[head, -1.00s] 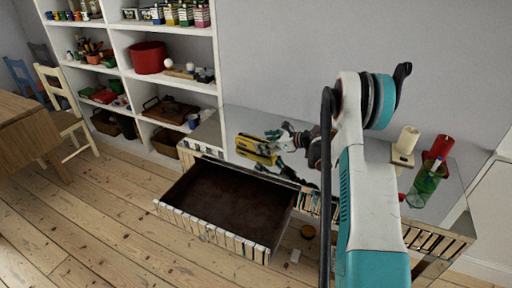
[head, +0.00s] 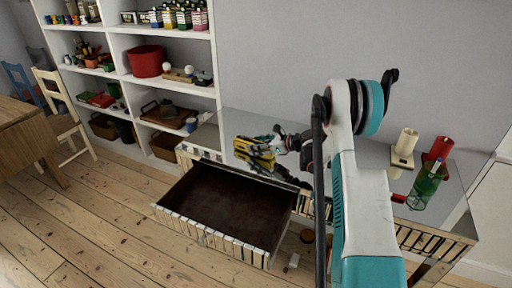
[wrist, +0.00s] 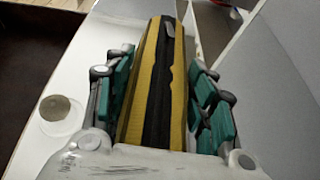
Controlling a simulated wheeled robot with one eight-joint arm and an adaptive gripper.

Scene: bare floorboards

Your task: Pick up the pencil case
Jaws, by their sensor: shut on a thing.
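The pencil case (wrist: 150,85) is yellow with black stripes and lies lengthwise between the two teal-padded fingers of my gripper (wrist: 160,98) in the wrist view. The fingers are shut on it, one along each side. In the head view the pencil case (head: 254,154) is at the left end of the mirrored cabinet top, with my gripper (head: 268,144) around it. I cannot tell whether it is clear of the surface. The case's near end is hidden by my gripper's body in the wrist view.
An open, empty drawer (head: 228,213) juts out below the cabinet top (head: 340,160). White shelves (head: 217,70) rise behind left.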

